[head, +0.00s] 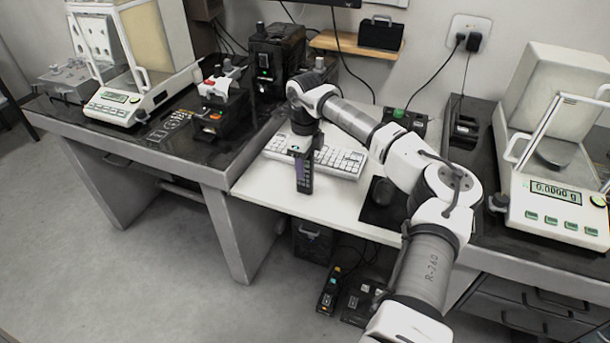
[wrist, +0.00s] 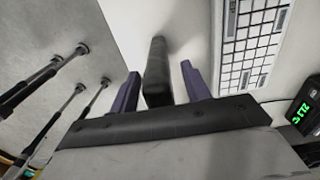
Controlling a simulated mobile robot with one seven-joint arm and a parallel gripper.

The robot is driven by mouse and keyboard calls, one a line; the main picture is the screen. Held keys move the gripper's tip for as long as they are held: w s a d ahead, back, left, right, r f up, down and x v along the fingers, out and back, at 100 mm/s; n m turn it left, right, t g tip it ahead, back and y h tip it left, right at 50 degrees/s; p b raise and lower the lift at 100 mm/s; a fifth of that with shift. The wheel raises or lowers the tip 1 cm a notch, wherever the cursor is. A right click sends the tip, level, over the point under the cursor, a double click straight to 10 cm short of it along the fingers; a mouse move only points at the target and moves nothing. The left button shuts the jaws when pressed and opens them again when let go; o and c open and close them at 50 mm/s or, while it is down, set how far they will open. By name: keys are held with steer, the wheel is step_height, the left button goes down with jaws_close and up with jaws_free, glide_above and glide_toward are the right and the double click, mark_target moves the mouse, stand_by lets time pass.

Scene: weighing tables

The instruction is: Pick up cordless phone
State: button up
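A black cordless phone (head: 306,178) appears to stand upright on the white middle table, near its front edge and in front of the keyboard. My gripper (head: 301,162) is over the phone with its fingers pointing down; a purple finger shows beside the phone in the head view. In the wrist view the phone (wrist: 157,72) is between the two purple fingers of my gripper (wrist: 161,88). Gaps show on both sides of it, so the gripper is open. The phone's lower end is hard to make out.
A white keyboard (head: 338,163) lies behind the phone. Weighing scales (head: 117,104) stand left, and another balance (head: 555,205) stands right. A dark mouse (head: 382,191) lies to the right. A black box with green digits (wrist: 303,116) shows in the wrist view. Dark devices (head: 329,291) lie below the table.

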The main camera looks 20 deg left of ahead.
jaws_close()
steer(key=shift+r, duration=0.1)
